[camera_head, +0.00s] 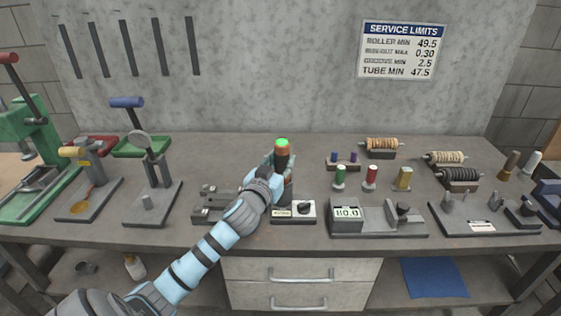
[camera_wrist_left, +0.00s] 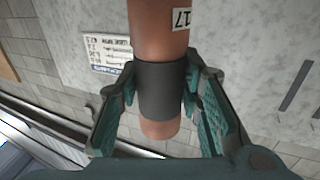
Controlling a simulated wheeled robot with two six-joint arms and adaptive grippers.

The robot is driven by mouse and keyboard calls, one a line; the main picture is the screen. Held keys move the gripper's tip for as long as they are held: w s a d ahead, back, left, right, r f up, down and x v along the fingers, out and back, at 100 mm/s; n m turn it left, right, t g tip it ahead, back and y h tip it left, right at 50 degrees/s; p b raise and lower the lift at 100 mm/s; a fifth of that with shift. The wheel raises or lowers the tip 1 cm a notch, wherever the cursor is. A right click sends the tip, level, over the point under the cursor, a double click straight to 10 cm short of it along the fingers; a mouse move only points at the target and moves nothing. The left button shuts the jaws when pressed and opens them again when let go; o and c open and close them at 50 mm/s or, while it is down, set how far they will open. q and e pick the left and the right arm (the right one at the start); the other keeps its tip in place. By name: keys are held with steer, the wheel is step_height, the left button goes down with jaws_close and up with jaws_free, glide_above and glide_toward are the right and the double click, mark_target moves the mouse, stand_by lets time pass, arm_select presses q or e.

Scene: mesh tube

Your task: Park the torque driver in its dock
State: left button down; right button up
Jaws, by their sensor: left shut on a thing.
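The torque driver (camera_head: 282,155) is a brown-orange cylinder with a dark band and a bright green top. It stands upright in my left gripper (camera_head: 281,172) at the middle of the bench. In the left wrist view the driver (camera_wrist_left: 160,90) shows a dark collar and a label reading 17, with the fingers of my left gripper (camera_wrist_left: 165,105) on both sides of the collar. A small grey unit with a dial and a label plate (camera_head: 306,209) sits just below the gripper in the picture; I cannot tell if it is the dock. The driver's lower end is hidden in the head view.
A gauge with a display reading 110.0 (camera_head: 347,213) stands to the right. Green, red and yellow spools (camera_head: 371,177) stand behind it. A low grey fixture (camera_head: 212,205) is left of my gripper, partly behind my arm. Presses stand farther left. The workbench (camera_head: 235,150) is bare behind the gripper.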

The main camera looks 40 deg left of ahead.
arm_select(q)
steer(key=shift+f, duration=0.3)
steer(key=c, duration=1.1)
jaws_free()
steer(key=shift+o, duration=0.2)
steer(key=v, duration=1.2)
